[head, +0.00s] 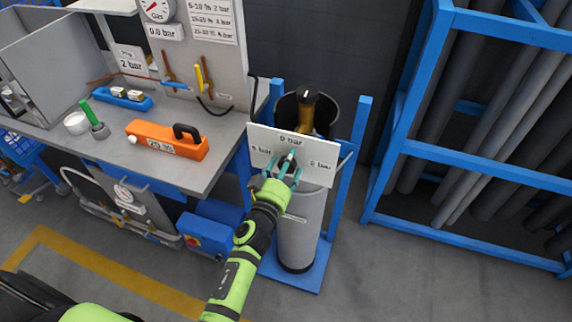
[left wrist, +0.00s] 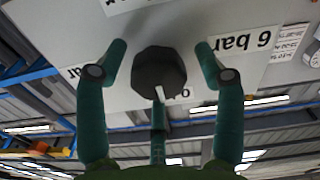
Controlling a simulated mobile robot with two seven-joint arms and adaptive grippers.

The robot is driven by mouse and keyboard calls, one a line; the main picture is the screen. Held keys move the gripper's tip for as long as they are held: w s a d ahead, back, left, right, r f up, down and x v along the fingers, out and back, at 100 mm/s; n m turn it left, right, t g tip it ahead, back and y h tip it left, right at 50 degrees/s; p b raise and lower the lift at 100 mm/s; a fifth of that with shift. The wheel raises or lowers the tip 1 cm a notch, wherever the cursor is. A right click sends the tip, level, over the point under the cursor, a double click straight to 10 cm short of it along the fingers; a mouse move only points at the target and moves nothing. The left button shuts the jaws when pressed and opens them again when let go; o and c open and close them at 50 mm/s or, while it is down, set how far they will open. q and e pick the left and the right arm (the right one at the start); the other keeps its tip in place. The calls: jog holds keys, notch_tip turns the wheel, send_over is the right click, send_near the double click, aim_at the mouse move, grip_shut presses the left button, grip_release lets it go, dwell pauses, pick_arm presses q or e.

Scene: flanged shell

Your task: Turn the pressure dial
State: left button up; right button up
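The dial is a dark many-sided knob (head: 284,161) on a white panel (head: 318,150) in front of a grey cylinder. It shows large in the left wrist view (left wrist: 158,70), with a white pointer mark towards the partly hidden "0 bar" label. In the head view, "0 bar" is above the knob, with other bar labels to its left and right. My left gripper (head: 284,174) is at the panel with its teal fingers spread around the knob. In the left wrist view its fingers (left wrist: 160,62) show gaps on both sides of the knob. My right gripper is out of view.
The grey cylinder (head: 300,235) stands in a blue frame (head: 358,130). A workbench (head: 200,178) on the left holds an orange block (head: 150,138), a gauge (head: 157,9) and small parts. A blue rack (head: 470,150) of pipes stands right. Floor between is clear.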

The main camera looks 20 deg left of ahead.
pick_arm(q)
jog(key=c, duration=1)
